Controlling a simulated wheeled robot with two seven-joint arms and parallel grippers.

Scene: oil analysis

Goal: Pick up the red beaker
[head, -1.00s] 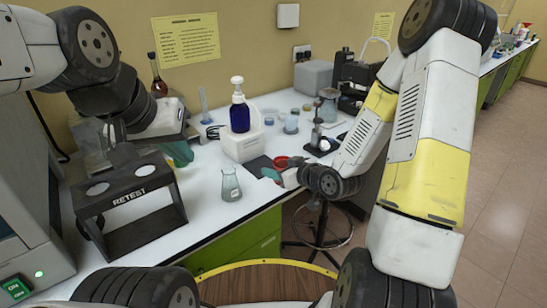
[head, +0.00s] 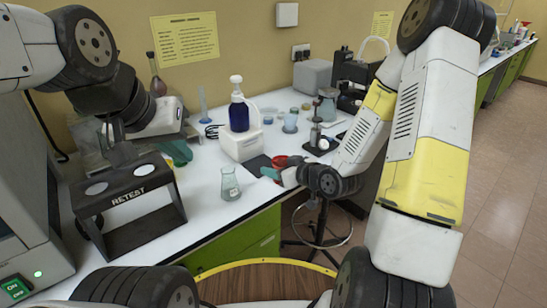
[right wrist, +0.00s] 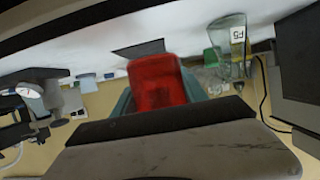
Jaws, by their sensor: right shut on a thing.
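The red beaker (right wrist: 158,84) sits between the teal fingers of my right gripper (right wrist: 160,92) in the right wrist view. My right gripper is shut on it. In the head view, the red beaker (head: 280,161) shows just above the fingers of my right gripper (head: 276,172), over the bench's front edge area. Whether its base touches the bench is hidden. My left gripper (head: 178,152) is at the left, behind the black RETEST stand; its fingers are partly hidden, so I cannot tell whether it is open.
A blue pump bottle (head: 238,112) stands on a white block (head: 240,144) behind. The RETEST stand (head: 128,200) is at left. Several small jars and a microscope stand farther back.

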